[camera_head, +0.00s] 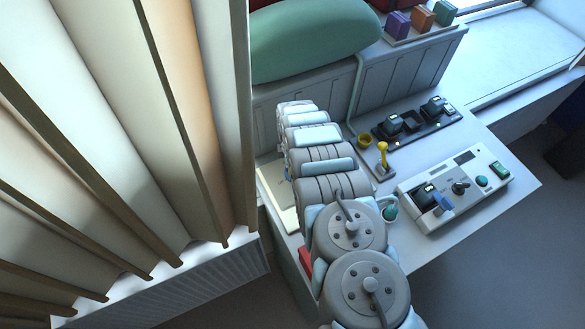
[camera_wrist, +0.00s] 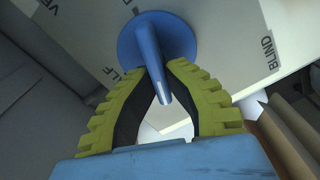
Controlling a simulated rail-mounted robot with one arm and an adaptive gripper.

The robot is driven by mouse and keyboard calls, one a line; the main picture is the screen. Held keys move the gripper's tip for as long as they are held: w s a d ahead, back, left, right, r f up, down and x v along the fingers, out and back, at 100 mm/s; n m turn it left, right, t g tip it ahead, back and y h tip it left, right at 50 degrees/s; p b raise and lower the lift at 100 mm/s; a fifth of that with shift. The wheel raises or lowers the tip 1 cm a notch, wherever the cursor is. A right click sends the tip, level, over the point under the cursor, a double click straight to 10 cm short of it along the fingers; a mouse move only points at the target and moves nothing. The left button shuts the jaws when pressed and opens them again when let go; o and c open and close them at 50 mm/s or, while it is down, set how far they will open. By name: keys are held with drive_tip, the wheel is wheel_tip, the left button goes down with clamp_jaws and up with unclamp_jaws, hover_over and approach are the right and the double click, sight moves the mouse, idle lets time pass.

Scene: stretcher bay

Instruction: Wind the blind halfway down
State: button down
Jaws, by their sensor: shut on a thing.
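In the wrist view, my gripper (camera_wrist: 163,68) has its yellow-green fingers closed around a blue handle (camera_wrist: 148,38). The handle sticks out from a round blue base (camera_wrist: 182,36) on a pale panel (camera_wrist: 225,40). The panel reads "BLIND" on the right; other lettering is partly cut off or covered, with "LF" showing left of the base. In the head view, a pale board (camera_head: 283,207) shows beside my arm, but my gripper and the handle are hidden there. Long cream slats (camera_head: 90,120) hang at the left of the head view; I cannot tell whether they are the blind.
A control box (camera_head: 455,188) and a black switch strip (camera_head: 415,122) lie on the bench right of my arm. A yellow lever (camera_head: 382,157) stands near them. A green cushion (camera_head: 310,40) is behind. Bare bench shows at the right end.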

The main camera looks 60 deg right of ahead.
drive_tip(key=m, duration=0.2)
drive_tip(key=m+b, duration=0.1)
drive_tip(key=m, duration=0.1)
drive_tip(key=m+b, duration=0.1)
drive_tip(key=m, duration=0.1)
drive_tip(key=shift+w+d+f+m, duration=0.15)
drive_tip(key=shift+w+d+m, duration=0.05)
drive_tip(key=shift+d+m, duration=0.15)
drive_tip(key=m+b, duration=0.1)
drive_tip(key=m, duration=0.1)
drive_tip(key=m+b, duration=0.1)
drive_tip(key=m, duration=0.1)
drive_tip(key=shift+s+d+b, duration=0.1)
drive_tip(key=shift+d+b, duration=0.15)
drive_tip(key=shift+b, duration=0.05)
drive_tip(key=shift+s+d+m+b, duration=0.15)
drive_tip(key=shift+m+b, duration=0.45)
drive_tip(key=shift+m, duration=0.85)
drive_tip(key=c, duration=1.1)
unclamp_jaws()
drive_tip(key=shift+r, duration=0.2)
